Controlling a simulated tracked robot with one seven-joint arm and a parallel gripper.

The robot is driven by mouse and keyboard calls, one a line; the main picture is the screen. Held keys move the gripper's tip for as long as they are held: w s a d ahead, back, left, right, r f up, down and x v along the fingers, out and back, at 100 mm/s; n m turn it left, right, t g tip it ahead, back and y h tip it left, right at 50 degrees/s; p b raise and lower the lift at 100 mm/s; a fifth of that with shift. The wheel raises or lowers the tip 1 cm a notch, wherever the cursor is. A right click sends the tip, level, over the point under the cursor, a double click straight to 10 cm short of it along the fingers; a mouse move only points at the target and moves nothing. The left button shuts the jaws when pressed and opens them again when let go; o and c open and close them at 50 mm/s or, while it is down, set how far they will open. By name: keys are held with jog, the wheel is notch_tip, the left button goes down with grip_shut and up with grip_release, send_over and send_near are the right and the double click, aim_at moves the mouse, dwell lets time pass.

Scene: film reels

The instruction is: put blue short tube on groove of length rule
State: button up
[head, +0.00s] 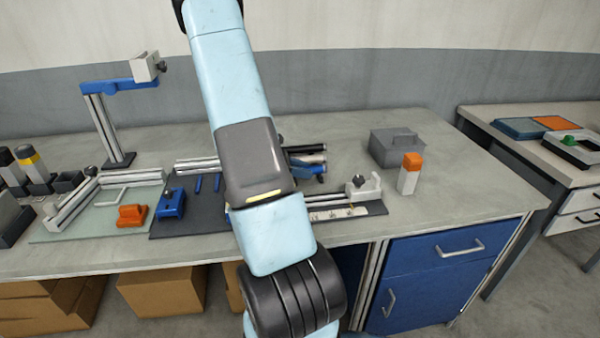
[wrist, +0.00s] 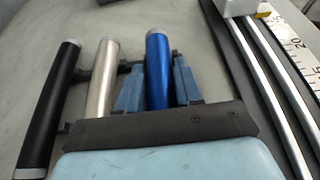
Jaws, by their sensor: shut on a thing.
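The blue short tube (wrist: 158,75) sits between the two light-blue fingers of my gripper (wrist: 158,88) in the wrist view. The gripper is shut on it, and the tube points away from the palm. To its left are a silver tube (wrist: 101,78) and a black tube (wrist: 50,110). The length rule's scale (wrist: 296,45) and pale rails (wrist: 262,65) run along the right side of the wrist view, apart from the tube. In the head view my arm hides part of the length rule (head: 345,212), and the fingers are hard to make out.
A grey box (head: 392,150) and an orange-topped white block (head: 409,175) stand right of the rule. A dark mat (head: 185,222) with a blue clamp (head: 171,204) lies left of my arm. The bench behind and right of the box is clear.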

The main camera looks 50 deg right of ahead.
jog(key=shift+f, duration=0.2)
jog(key=shift+f, duration=0.1)
jog(key=o, duration=1.1)
jog(key=shift+f, duration=0.1)
